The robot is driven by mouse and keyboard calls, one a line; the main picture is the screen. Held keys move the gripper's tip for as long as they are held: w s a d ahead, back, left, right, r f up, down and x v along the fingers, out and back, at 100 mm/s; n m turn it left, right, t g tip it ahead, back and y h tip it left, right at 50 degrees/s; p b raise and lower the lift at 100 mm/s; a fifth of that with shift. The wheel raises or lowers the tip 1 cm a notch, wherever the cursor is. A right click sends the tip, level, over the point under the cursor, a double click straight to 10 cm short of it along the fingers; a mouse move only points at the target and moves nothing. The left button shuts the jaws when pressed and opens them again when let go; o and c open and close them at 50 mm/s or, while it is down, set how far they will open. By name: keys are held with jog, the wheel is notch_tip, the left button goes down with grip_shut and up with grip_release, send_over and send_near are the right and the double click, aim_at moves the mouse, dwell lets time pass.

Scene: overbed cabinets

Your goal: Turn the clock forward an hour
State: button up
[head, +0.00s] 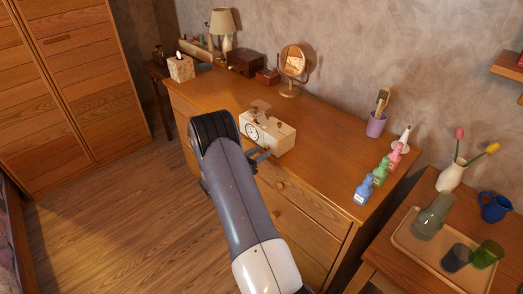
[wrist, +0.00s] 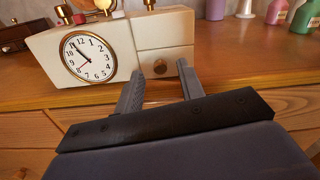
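The clock (head: 275,136) is a cream, box-shaped piece standing on the wooden dresser. In the wrist view, the clock (wrist: 120,42) shows a round white dial (wrist: 88,57) with a gold rim and dark hands on the left half of its front. A small brass knob (wrist: 160,66) sits low on the right part of the front. More brass pieces show on its top, partly cut off. My gripper (wrist: 160,72) is open and empty, with its two fingers apart in front of the knob, one to each side in the picture. In the head view my arm partly hides the gripper (head: 262,156).
On the dresser top (head: 330,135), bottles (head: 380,172), a purple cup (head: 376,124) and a mirror (head: 292,66) stand around the clock, apart from it. A tissue box (head: 181,68) and a lamp (head: 223,24) are at the far left end. A side table with a tray (head: 402,236) is at right.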

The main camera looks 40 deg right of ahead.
jog(key=shift+d, duration=0.7)
jog(key=shift+c, duration=0.6)
grip_shut()
